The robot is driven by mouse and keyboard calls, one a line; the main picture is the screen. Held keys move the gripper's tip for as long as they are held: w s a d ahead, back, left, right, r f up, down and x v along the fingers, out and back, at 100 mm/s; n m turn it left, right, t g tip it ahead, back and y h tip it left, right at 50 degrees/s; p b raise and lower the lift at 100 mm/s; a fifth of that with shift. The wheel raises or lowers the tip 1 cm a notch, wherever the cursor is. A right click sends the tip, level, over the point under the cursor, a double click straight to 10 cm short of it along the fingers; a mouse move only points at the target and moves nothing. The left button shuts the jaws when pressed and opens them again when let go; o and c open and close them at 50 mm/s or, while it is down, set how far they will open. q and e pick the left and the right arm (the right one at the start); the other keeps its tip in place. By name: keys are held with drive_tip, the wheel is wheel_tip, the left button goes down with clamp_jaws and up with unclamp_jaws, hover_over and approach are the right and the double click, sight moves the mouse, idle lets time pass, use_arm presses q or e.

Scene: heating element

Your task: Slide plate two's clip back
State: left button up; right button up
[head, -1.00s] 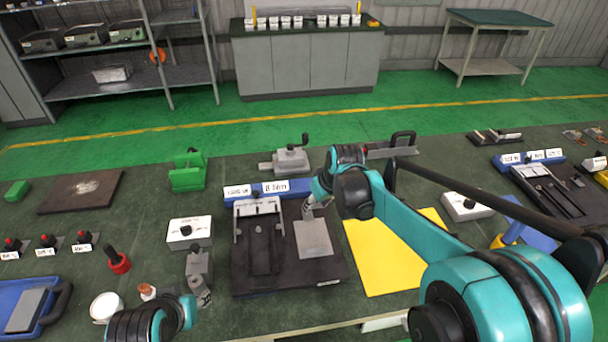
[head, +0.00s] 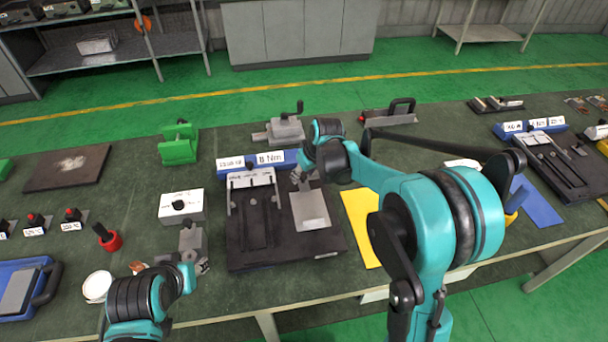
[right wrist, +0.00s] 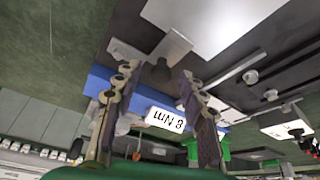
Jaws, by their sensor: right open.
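A dark fixture (head: 285,250) stands on the bench, with a blue bar behind it carrying white labels (head: 272,158), one apparently reading 8 N·m. A light grey plate (head: 310,210) lies on its right half; a white-grey bracket (head: 250,180) spans its left half. My right gripper (head: 300,178) is above the plate's back edge, open. In the right wrist view its fingers (right wrist: 158,105) are apart with nothing between them; a small grey tab (right wrist: 168,52) and dark knob (right wrist: 161,72) by the plate (right wrist: 205,18) may be the clip. My left gripper (head: 203,267) is small and unclear at front left.
A white box with a black knob (head: 181,206) and a grey block (head: 192,240) stand left of the fixture. A yellow sheet (head: 361,225) lies to its right, partly under my right arm. A grey vise (head: 284,130) and green block (head: 179,145) stand behind.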

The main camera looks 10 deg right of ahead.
clamp_jaws()
drive_tip(key=shift+w+r+p, duration=0.1)
drive_tip(key=shift+w+p, duration=0.35)
drive_tip(key=shift+w, duration=2.25)
unclamp_jaws()
drive_tip(key=shift+w, duration=0.1)
drive_tip(key=v, duration=1.2)
